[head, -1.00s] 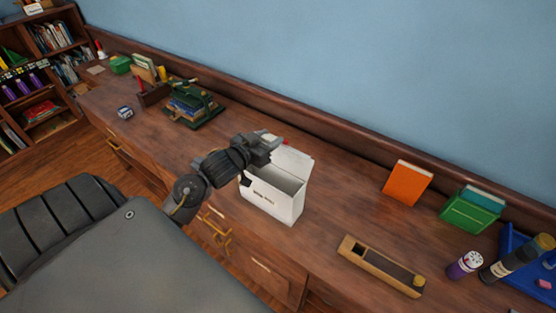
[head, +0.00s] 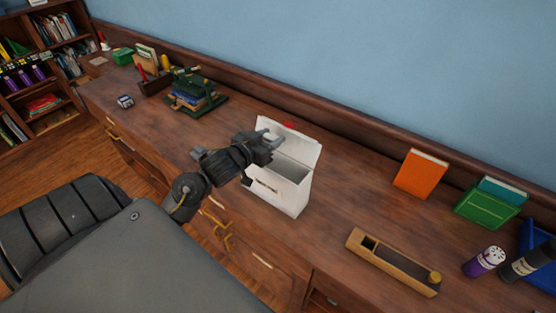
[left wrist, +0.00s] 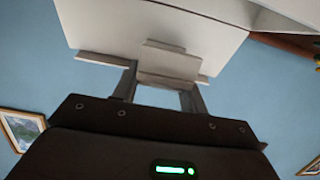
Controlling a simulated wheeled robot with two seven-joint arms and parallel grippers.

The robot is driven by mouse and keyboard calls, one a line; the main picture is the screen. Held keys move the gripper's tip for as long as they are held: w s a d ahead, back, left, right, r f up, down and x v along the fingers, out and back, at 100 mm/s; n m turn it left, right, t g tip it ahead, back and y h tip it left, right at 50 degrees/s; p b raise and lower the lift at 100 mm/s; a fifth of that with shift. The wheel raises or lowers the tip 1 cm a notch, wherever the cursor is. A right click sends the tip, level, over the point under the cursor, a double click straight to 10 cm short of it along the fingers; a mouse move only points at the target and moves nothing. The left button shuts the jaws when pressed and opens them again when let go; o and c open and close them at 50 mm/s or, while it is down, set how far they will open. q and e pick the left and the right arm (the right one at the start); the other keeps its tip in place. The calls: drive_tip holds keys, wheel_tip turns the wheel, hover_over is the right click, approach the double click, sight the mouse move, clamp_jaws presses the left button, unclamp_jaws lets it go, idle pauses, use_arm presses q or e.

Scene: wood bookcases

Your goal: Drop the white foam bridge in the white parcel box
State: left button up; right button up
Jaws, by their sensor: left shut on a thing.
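The white parcel box (head: 287,197) stands on the wooden desk top, open at the top, with a tall flap (head: 300,146) raised at its back. My left gripper (head: 270,140) is above the box's rear left part, in front of the raised flap. It is shut on a small whitish piece, apparently the white foam bridge (head: 265,134), mostly hidden by the fingers. In the left wrist view, a pale stepped piece (left wrist: 165,62) shows between the fingertips, with large white panels of the box (left wrist: 150,25) beyond it. My right gripper is not in view.
A wooden tray (head: 392,262), an orange book (head: 421,174), a green holder (head: 487,206) and a purple canister (head: 484,261) stand to the right. Green and blue items (head: 195,95) stand to the left. A small red thing (head: 288,125) shows by the flap. Desk around the box is clear.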

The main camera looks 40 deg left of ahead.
use_arm(q)
drive_tip(key=o, duration=1)
drive_tip(key=shift+s+d+r, duration=0.1)
drive_tip(key=shift+s+r, duration=0.3)
drive_tip(key=shift+s, duration=1.4)
drive_tip(key=shift+s+r, duration=0.35)
drive_tip(key=shift+s, duration=1.4)
drive_tip(key=shift+s+d+r, duration=0.1)
drive_tip(key=shift+s+r, duration=0.3)
drive_tip(key=shift+s, duration=1.4)
